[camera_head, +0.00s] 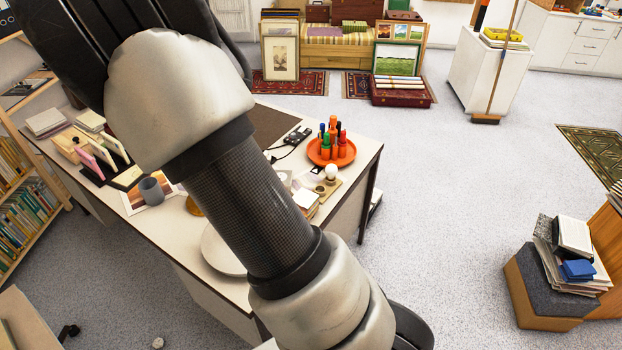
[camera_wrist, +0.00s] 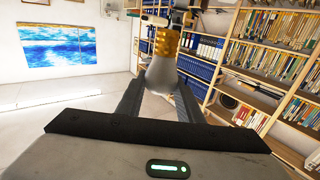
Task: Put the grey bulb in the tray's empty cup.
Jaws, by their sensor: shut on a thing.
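The grey bulb (camera_wrist: 161,75) shows in the wrist view, with its glass end toward my gripper and its brass screw base pointing away. My gripper (camera_wrist: 161,88) is shut on the glass, one finger on each side. In the head view my arm crosses the desk and my gripper and the grey bulb are not seen. A small tan tray (camera_head: 333,187) lies near the desk's right edge, with a white bulb (camera_head: 331,171) standing on it. My arm is close to it; the cups are too small to tell apart, so I cannot tell which is empty.
An orange round dish (camera_head: 344,160) with several coloured bottles stands behind the tan tray. A grey mug (camera_head: 151,191) and upright cards stand at the desk's left. Bookshelves (camera_wrist: 250,60) fill the right of the wrist view. The floor right of the desk (camera_head: 440,200) is clear.

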